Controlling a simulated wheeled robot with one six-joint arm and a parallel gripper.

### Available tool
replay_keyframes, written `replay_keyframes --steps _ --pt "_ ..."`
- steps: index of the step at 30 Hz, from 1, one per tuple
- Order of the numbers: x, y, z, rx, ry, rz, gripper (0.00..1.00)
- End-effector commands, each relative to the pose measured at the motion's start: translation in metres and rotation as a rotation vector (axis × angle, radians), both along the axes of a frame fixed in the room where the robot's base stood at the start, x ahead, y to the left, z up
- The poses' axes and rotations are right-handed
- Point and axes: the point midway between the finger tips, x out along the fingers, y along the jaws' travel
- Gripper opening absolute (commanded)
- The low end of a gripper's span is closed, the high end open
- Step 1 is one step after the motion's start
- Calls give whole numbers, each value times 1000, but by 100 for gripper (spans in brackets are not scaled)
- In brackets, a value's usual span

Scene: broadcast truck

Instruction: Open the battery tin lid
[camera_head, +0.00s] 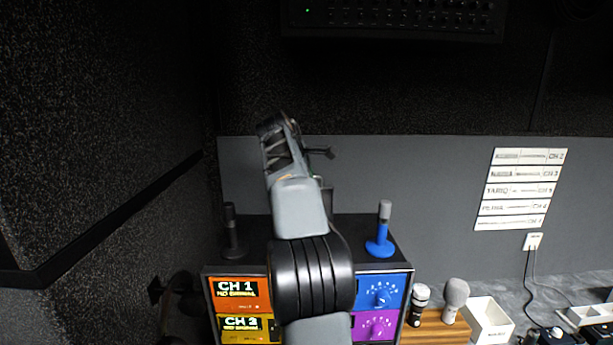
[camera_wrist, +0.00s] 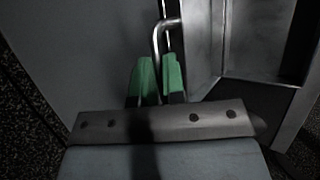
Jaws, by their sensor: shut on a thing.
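In the wrist view, my gripper (camera_wrist: 158,72) shows two green finger pads close together on a bent, shiny metal handle (camera_wrist: 156,40). The handle runs up from between the pads and bends right at the top. A flat grey panel (camera_wrist: 85,45) fills the left side. A grey metal box-like shape with raised edges (camera_wrist: 207,42) is on the right; I cannot tell which part is the battery tin or its lid. In the head view, my gripper (camera_head: 273,128) is raised in front of the back wall, and my arm hides what is behind it.
In the head view, a rack (camera_head: 207,305) with coloured channel panels stands below my arm. A black microphone (camera_head: 232,232) and a blue one (camera_head: 382,230) stand on it. Two more microphones (camera_head: 419,303) (camera_head: 454,298) and a white box (camera_head: 488,322) are at right. A dark unit (camera_head: 395,18) hangs above.

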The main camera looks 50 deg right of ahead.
Motion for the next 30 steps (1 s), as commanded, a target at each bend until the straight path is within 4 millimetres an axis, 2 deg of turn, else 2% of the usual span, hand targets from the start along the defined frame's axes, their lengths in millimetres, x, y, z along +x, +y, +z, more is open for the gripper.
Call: replay_keyframes --steps 13,14,21,30 --pt "-1 -2 2 3 -1 -1 0" --pt "-1 -2 2 4 -1 -1 13" --pt "-3 -4 1 4 2 -6 36" --pt "-2 -2 3 5 3 -6 36"
